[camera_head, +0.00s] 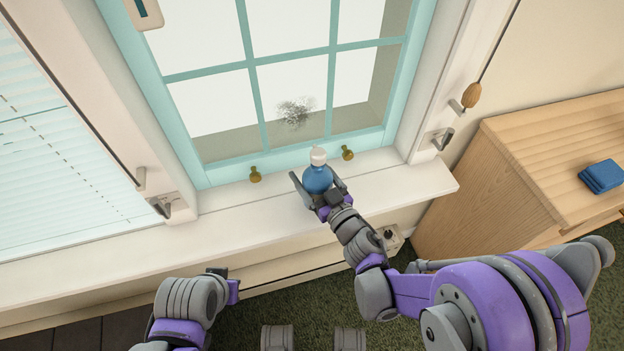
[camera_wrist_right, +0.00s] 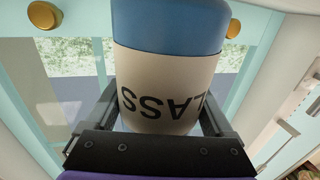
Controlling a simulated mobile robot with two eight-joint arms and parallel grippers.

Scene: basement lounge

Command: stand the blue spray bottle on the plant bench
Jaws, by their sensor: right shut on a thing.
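The blue spray bottle (camera_head: 317,179) has a pale cap and is upright at the white window sill. My right gripper (camera_head: 319,190) is shut on it, with one finger on each side. In the right wrist view the bottle (camera_wrist_right: 168,95) fills the middle, with a cream label showing upside-down letters, "LASS". I cannot tell whether its base touches the sill. No plant bench can be made out for certain.
The window sill (camera_head: 245,212) runs below a turquoise-framed window (camera_head: 255,100). Brass knobs (camera_head: 255,174) (camera_head: 347,153) flank the bottle. A wooden cabinet (camera_head: 500,190) stands at right with a folded blue cloth (camera_head: 601,176) on its top. The sill left of the bottle is clear.

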